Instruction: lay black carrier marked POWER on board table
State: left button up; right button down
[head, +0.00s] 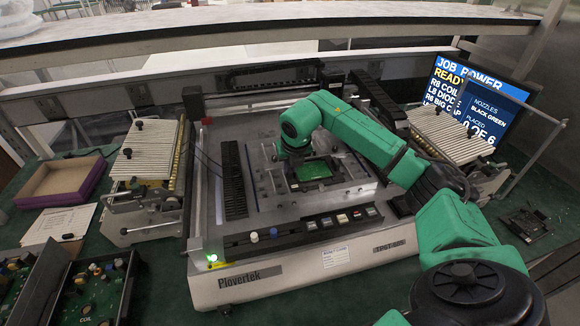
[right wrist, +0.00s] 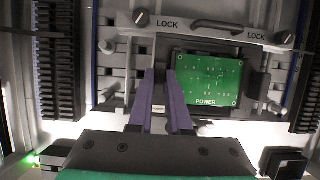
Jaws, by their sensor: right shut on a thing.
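The black carrier (right wrist: 257,86) holds a green board (right wrist: 208,80) printed POWER. In the head view the carrier (head: 320,187) shows over the grey board table (head: 358,190) in the middle of the machine. The right wrist view shows it level and squared with the table, near the bar marked LOCK (right wrist: 213,28). I cannot tell whether it touches the table. My right gripper (right wrist: 161,82) is shut on the carrier's left side, with a small POWER label between its purple fingers. In the head view my right gripper (head: 291,178) is mostly hidden by its own wrist. My left gripper is out of view.
The feeder banks (head: 152,155) stand left and right of the machine. A black slotted strip (head: 233,180) runs left of the table. The front control panel (head: 300,232) has buttons and a green light. More carriers (head: 95,290) lie front left, near an open box (head: 62,180).

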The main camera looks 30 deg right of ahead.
jog(key=shift+f, duration=0.25)
jog(key=c, duration=0.8)
grip_release()
jog(key=c, duration=0.3)
jog(key=shift+c, duration=0.2)
jog(key=shift+r+p, duration=2.35)
jog(key=shift+r, duration=1.25)
jog(key=shift+f, duration=0.1)
